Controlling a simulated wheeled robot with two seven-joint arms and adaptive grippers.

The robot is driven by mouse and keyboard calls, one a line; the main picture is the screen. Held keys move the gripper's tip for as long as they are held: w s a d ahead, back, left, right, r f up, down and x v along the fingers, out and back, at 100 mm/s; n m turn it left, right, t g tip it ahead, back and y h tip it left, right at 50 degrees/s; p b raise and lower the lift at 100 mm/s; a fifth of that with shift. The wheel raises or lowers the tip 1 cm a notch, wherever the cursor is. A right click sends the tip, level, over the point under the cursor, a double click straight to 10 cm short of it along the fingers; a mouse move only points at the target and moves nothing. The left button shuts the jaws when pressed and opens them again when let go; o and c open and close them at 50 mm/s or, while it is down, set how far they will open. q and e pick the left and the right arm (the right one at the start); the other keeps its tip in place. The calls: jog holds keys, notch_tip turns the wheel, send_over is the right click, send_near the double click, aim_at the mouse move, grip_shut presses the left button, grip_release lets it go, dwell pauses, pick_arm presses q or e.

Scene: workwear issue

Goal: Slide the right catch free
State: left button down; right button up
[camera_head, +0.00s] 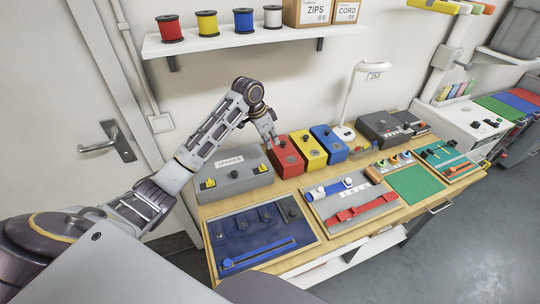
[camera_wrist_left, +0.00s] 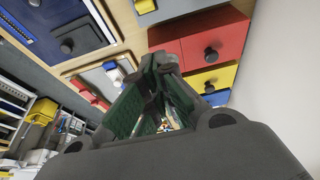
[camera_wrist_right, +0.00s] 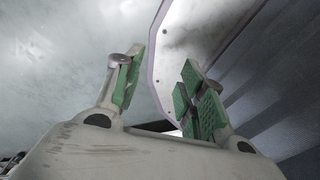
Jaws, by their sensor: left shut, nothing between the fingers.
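The grey box marked SPARES (camera_head: 233,178) stands at the back left of the bench, with its lid shut as far as I can see. It has two yellow catches on its front, the left catch (camera_head: 208,184) and the right catch (camera_head: 261,168). In the left wrist view a yellow piece (camera_wrist_left: 145,5) shows on a grey corner at the top edge. My left gripper (camera_head: 274,142) is shut and empty, above and behind the gap between the grey box and the red box (camera_head: 284,160). My right gripper (camera_wrist_right: 158,98) is open and empty, away from the bench.
Yellow (camera_head: 309,149) and blue (camera_head: 330,142) boxes stand right of the red one. A blue tray (camera_head: 245,265) lies in front of the grey box. A shelf (camera_head: 215,42) with thread spools is above. A lamp (camera_head: 372,66) stands behind.

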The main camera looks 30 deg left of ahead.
aim_at(263, 167)
pick_arm(q)
jog(key=p+x, duration=0.1)
jog(key=x, duration=0.9)
jog(key=shift+p, duration=0.3)
jog(key=shift+s+a+p, duration=0.75)
jog(key=shift+s+a, duration=0.55)
jog(key=shift+s, duration=0.1)
pick_arm(e)
jog(key=r, duration=0.1)
jog(key=w+r, duration=0.1)
jog(key=r, duration=0.1)
jog(key=shift+w, duration=0.2)
pick_arm(q)
jog(key=shift+s+a, duration=0.1)
